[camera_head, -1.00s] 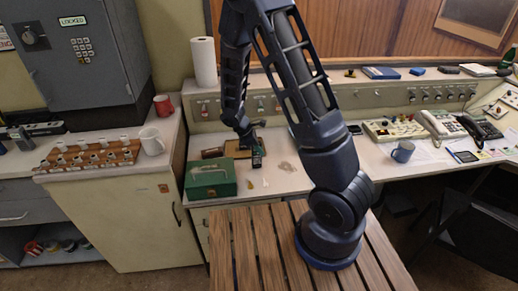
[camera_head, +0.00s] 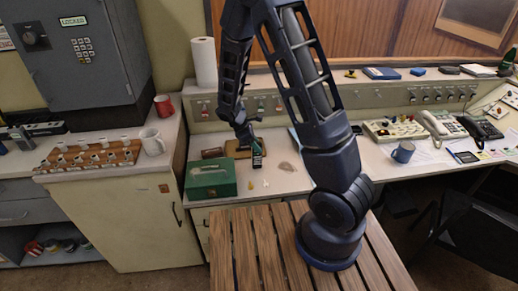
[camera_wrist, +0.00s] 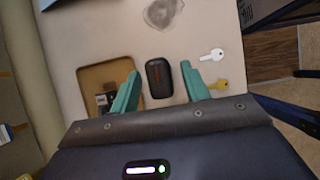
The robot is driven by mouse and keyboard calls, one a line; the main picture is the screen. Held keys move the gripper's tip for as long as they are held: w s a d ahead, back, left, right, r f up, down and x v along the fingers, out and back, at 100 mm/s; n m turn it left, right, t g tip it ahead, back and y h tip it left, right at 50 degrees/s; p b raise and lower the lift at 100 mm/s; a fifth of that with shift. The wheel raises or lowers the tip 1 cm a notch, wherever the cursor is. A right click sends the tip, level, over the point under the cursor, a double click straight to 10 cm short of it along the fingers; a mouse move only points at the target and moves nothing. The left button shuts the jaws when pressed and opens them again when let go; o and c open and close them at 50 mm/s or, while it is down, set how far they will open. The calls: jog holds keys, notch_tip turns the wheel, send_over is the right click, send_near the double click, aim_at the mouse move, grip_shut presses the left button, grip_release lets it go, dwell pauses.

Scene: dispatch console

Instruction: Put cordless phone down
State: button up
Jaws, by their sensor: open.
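A small black object with rounded corners, seemingly the cordless phone (camera_wrist: 159,79), shows between my fingers in the wrist view. It also shows as a dark shape (camera_head: 257,161) under my gripper in the head view. My gripper (camera_wrist: 160,84) has two teal fingers, spread apart, with a gap on each side of the phone. I cannot tell whether the phone's underside touches the desk (camera_head: 290,182).
A brown tray (camera_wrist: 84,79) with a dark item lies left of the phone. A silver key (camera_wrist: 212,55) and yellow key (camera_wrist: 220,84) lie right. A green box (camera_head: 211,185), wallet (camera_head: 213,153) and glass-like dish (camera_head: 288,166) are close. A blue mug (camera_head: 402,152) stands farther right.

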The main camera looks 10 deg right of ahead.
jog(key=v, duration=0.8)
jog(key=s+d+r+m+y, duration=0.2)
jog(key=d+r+m, duration=0.4)
jog(key=r, duration=0.4)
jog(key=s+d+r+m+t+y, duration=0.2)
jog(key=s+d+r+m, duration=0.4)
jog(key=s+r, duration=0.2)
jog(key=s+d+r+m+t+y, duration=0.2)
jog(key=s+d+r+m, duration=0.4)
jog(key=s, duration=0.5)
jog(key=shift+d+r+t, duration=0.3)
jog(key=shift+d+r, duration=0.5)
jog(key=shift+r, duration=0.3)
